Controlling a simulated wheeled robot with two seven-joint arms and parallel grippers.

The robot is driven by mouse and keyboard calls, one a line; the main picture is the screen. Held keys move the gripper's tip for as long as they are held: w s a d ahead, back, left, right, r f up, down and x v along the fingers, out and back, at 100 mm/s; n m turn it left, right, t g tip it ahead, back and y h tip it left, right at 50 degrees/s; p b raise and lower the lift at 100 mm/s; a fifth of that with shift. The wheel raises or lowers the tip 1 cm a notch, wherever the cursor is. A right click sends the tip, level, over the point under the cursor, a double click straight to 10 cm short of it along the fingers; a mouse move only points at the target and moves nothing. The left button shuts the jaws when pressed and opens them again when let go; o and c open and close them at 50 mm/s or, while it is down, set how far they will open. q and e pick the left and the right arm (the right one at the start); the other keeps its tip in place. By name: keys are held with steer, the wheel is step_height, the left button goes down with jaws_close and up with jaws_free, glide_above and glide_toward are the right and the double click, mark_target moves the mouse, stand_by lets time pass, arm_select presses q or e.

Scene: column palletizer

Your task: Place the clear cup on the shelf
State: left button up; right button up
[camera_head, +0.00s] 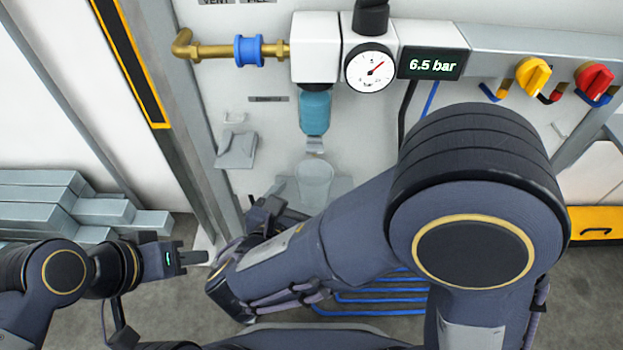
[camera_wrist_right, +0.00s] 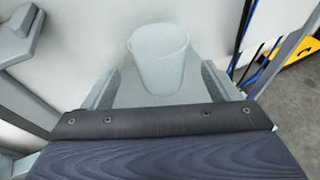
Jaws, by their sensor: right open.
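The clear cup (camera_head: 314,180) stands upright below the blue bowl of the wall unit. It also shows in the right wrist view (camera_wrist_right: 158,60). Under it is a pale grey plate (camera_head: 341,187), seemingly the shelf; whether the cup's base touches it is hard to tell. My right gripper (camera_wrist_right: 160,84) is open, its two fingers apart on either side of the cup's lower part, with visible gaps. In the head view my right arm hides much of this gripper. My left gripper (camera_head: 192,258) is at the lower left, away from the cup; its jaw opening is unclear.
A blue filter bowl (camera_head: 315,112) with a small spout hangs just above the cup. A grey wall bracket (camera_head: 237,150) is to the left. A gauge (camera_head: 369,68) and valve knobs (camera_head: 533,76) are higher up. Grey stacked blocks (camera_head: 60,200) lie far left.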

steer(key=p+v, duration=0.1)
steer(key=v, duration=0.5)
stand_by(0.4)
